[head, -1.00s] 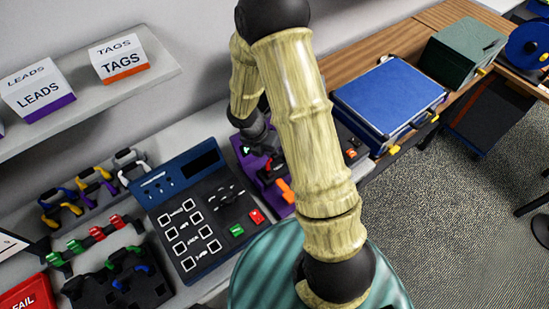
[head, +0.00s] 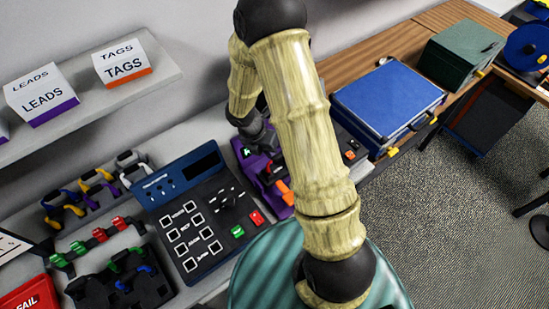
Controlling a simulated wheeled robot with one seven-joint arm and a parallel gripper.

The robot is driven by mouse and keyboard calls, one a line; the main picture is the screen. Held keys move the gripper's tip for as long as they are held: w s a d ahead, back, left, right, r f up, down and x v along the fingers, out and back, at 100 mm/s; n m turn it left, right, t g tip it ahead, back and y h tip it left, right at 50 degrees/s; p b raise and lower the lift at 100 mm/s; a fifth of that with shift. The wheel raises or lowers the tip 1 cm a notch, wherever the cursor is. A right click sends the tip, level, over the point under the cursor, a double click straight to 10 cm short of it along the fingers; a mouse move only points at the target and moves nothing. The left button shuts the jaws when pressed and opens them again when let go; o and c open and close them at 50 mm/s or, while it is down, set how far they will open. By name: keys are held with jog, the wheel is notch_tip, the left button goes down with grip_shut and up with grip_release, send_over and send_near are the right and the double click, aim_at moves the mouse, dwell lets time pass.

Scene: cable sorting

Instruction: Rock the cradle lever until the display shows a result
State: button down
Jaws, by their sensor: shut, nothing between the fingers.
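The purple cradle device (head: 248,166) stands on the bench, partly behind my arm. A small dark display (head: 246,152) with a green mark is at its upper left. An orange lever (head: 286,193) sticks out at its front, close to my forearm. My gripper (head: 268,150) is shut and empty above the cradle's middle. My forearm hides part of the gripper and the cradle's right side, and I cannot tell whether the fingers touch the lever.
A blue tester panel (head: 195,205) with white-framed squares and green and red buttons stands left of the cradle. Racks of coloured cable clips (head: 95,190) lie farther left. A blue case (head: 388,105) and a green box (head: 462,55) are to the right. A shelf with labelled boxes (head: 42,95) is above.

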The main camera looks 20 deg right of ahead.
jog(key=shift+w+a+r+p, duration=0.15)
jog(key=shift+w+r+p, duration=0.15)
jog(key=w+r+p, duration=0.1)
jog(key=w+p, duration=0.1)
jog(key=w+a+r+p, duration=0.1)
jog(key=r+p, duration=0.1)
jog(key=p, duration=0.1)
jog(key=shift+w+a, duration=0.1)
jog(key=shift+w, duration=0.3)
dwell(0.9)
jog(key=s+r+m+t+y+b, duration=0.2)
jog(key=s+r+m, duration=1.3)
jog(key=m, duration=1.2)
jog(key=shift+d+r+t+y+b, duration=0.4)
jog(key=shift+r+t+y, duration=0.2)
jog(key=shift+r+y, duration=0.35)
